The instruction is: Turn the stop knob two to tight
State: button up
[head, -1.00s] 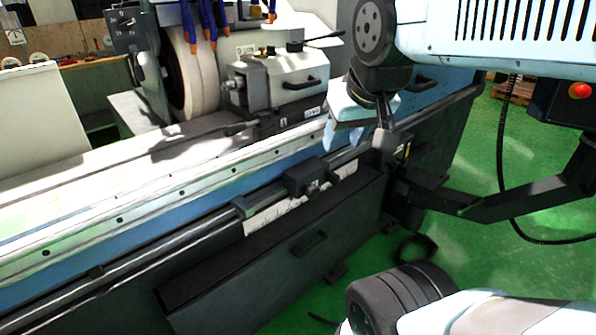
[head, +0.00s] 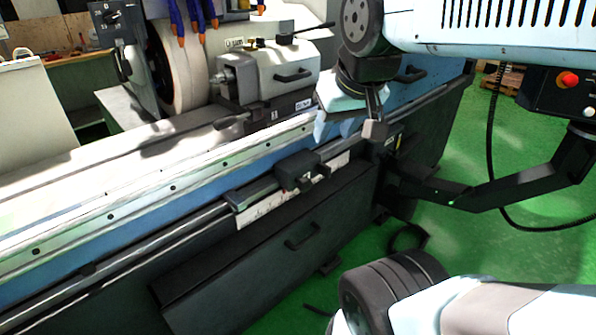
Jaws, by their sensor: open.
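A black stop block (head: 298,172) sits on the dark rail along the front of the grinder, below the blue band, with small knob-like detail at its lower right. I cannot tell which knob is stop knob two, nor how tight it is. A smaller dark clamp (head: 238,197) is on the rail to its left. My gripper (head: 346,128) hangs from my arm at upper centre, right of and above the stop block, in front of the machine's blue front. It looks open and empty, apart from the block in the picture. My wrist partly hides the machine behind it.
The grinding wheel (head: 178,60) and grey workhead (head: 268,75) stand at the back. A drawer-like front panel (head: 262,258) with a handle is below the rail. A control box with a red button (head: 568,80) and its black support arm (head: 505,200) stand at right.

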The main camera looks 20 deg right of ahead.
aim_at(304, 185)
jog(key=u, duration=0.7)
jog(key=k, duration=1.2)
jog(key=z, duration=0.6)
jog(key=i, duration=1)
jog(key=u, duration=0.05)
